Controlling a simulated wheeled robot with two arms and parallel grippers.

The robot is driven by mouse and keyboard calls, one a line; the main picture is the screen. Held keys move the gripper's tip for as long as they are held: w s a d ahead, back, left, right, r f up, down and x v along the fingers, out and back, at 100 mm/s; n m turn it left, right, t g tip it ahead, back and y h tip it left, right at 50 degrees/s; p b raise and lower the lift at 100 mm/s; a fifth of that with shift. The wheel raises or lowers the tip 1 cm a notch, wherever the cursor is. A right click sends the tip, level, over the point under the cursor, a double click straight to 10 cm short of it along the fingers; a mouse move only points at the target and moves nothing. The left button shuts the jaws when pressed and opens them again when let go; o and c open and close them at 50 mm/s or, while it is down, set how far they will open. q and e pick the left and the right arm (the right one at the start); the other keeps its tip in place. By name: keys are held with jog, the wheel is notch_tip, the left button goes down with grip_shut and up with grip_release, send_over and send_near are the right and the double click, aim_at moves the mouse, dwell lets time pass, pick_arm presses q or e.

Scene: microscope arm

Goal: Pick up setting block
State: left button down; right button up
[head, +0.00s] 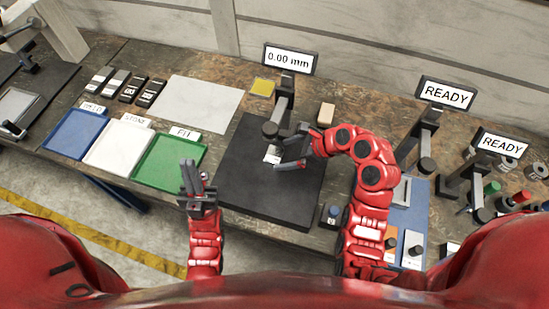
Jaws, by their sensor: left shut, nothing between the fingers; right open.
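A small block with a white face (271,155) is on the black plate (245,190), below the gauge stand's arm; I cannot tell for sure that it is the setting block. My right gripper (284,150) is open, with its fingers pointing left close beside this block. The fingers partly overlap the block and the stand in the picture, so contact is unclear. My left gripper (190,179) is shut and empty, pointing up in front of the green tray (150,177).
The gauge stand (282,108) with a "0.00 mm" display (289,58) rises behind my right gripper. A beige block (326,113) sits behind the plate. Blue and white trays and several small labelled blocks (132,88) are at left. Stands with READY signs (446,95) crowd the right.

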aim_at(275, 154)
jog(key=shift+a+f+p, duration=0.15)
jog(key=shift+a+p, duration=0.2)
jog(key=shift+a, duration=0.05)
jog(key=p+x, duration=0.1)
jog(key=x, duration=0.2)
jog(key=shift+w+a, duration=0.2)
jog(key=shift+w+a+f, duration=0.1)
jog(key=shift+a+f, duration=0.05)
jog(key=shift+f, duration=0.3)
jog(key=shift+r, duration=0.1)
grip_shut()
